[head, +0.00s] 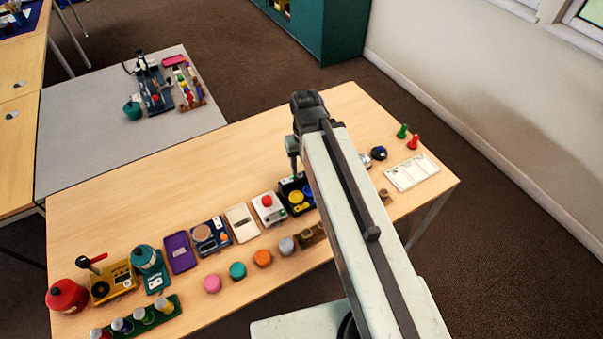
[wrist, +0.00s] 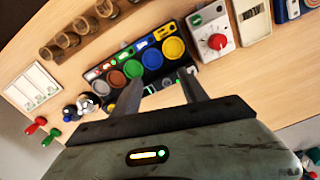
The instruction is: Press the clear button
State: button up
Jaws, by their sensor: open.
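No label reading "clear" is legible in either view. To the panel's side stands a white box (wrist: 208,28) with a red knob and a green mark, also in the head view (head: 268,209).
A brown rack of round cups (wrist: 73,42) and a white card (wrist: 33,88) lie left in the wrist view. Coloured round pieces (head: 238,270) line the near edge. The table's back left is clear.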

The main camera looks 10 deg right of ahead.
grip_shut()
jog(key=shift+a, duration=0.1)
dwell(1.4)
